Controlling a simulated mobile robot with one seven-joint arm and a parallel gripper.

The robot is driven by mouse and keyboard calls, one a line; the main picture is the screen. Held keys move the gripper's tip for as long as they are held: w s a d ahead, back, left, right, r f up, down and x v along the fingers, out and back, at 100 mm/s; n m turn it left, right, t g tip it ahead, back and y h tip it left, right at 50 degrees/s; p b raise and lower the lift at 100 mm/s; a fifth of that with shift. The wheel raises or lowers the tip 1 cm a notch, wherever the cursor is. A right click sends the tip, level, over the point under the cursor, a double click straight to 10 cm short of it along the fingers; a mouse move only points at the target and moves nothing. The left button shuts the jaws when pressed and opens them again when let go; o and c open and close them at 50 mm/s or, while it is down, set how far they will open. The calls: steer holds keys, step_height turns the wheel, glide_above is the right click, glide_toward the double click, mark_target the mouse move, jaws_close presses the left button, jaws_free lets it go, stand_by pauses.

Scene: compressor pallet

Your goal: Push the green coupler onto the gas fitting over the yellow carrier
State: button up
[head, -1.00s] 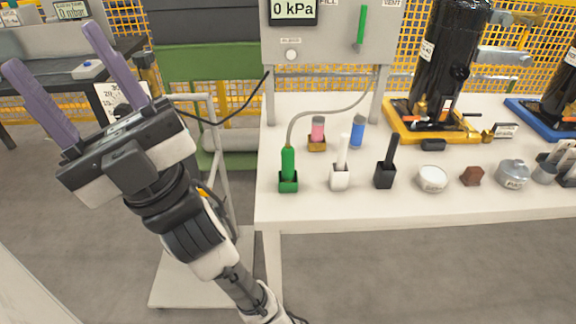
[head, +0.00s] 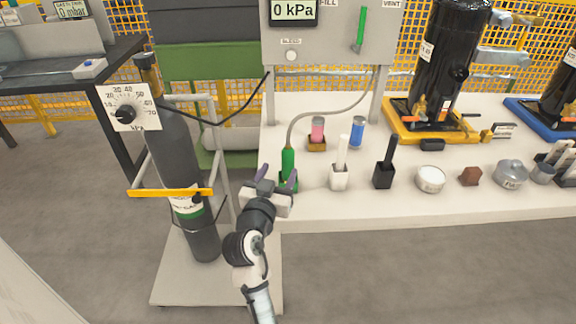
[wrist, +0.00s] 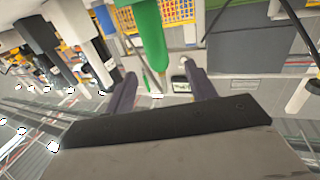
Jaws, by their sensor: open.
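The green coupler (head: 288,160) stands upright in its green holder at the front left of the white table, with a grey hose rising from its top. My gripper (head: 278,175) is open, with its purple fingers at the coupler's near side. In the wrist view the coupler (wrist: 153,40) shows ahead, between the lines of the two fingers (wrist: 162,82); I cannot tell whether they touch it. The yellow carrier (head: 440,136) is at the back right under a black compressor (head: 445,60). Small brass fittings (head: 420,106) show low on the compressor's front; which is the gas fitting is unclear.
White (head: 340,176) and black (head: 384,175) holders with upright tools stand right of the coupler. Pink (head: 317,130) and blue (head: 357,132) items stand behind. A gas cylinder (head: 175,150) is on a cart at left. The grey hose (head: 335,112) runs up to the gauge panel.

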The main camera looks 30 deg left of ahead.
mark_target(290, 149)
steer(key=x, duration=0.4)
steer(key=shift+w+r+p, duration=0.1)
steer(key=shift+w+p, duration=0.2)
steer(key=shift+p, duration=0.05)
steer(key=x, duration=0.1)
steer(key=p+x, duration=0.1)
steer(key=x, duration=0.2)
steer(key=shift+w+d+r+p, duration=0.1)
steer(key=shift+d+r+p, duration=0.1)
steer(key=shift+r+p, duration=0.15)
steer(key=shift+w+a+f, duration=0.15)
steer(key=shift+w+f, duration=0.05)
steer(key=shift+w, duration=0.35)
steer(key=c, duration=1.2)
